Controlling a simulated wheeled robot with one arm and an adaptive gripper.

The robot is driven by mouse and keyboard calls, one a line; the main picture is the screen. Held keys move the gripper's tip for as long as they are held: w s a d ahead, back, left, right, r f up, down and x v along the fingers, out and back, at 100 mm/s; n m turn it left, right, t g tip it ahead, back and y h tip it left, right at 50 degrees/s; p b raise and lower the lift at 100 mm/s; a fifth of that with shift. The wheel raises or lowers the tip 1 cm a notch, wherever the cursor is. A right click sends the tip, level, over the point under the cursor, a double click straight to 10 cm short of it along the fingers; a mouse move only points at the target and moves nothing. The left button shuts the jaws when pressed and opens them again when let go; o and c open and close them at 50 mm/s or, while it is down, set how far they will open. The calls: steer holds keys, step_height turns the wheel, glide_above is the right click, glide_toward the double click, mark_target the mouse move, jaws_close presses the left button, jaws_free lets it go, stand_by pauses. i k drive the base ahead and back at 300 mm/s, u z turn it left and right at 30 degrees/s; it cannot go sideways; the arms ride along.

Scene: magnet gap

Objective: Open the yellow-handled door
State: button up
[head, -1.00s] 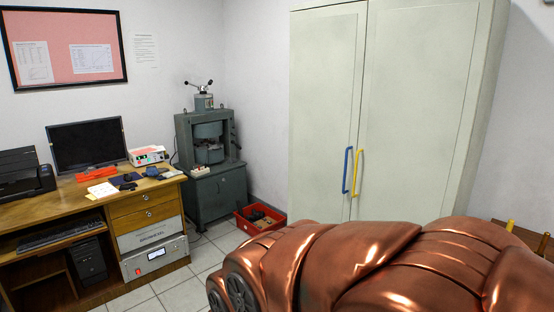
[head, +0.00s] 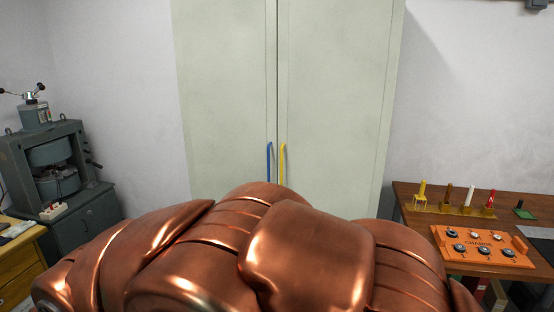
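The yellow handle (head: 283,164) is a vertical bar on the right door (head: 335,110) of a tall pale green cabinet. A blue handle (head: 269,162) is beside it on the left door (head: 225,95). Both doors look shut, with a thin seam between them. My copper-coloured arm crosses the lower part of the head view and hides the cabinet's lower part and the lower ends of the handles. My gripper is not in view.
A brown table (head: 408,201) stands at the right with an orange tray (head: 480,262) and several upright coloured pieces on it. A grey-green machine (head: 75,225) stands at the left, by a wooden desk (head: 18,275). The floor is hidden by my arm.

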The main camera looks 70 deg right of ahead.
mark_target(338, 61)
steer(key=z, duration=0.7)
steer(key=i, duration=0.9)
steer(key=z, duration=0.8)
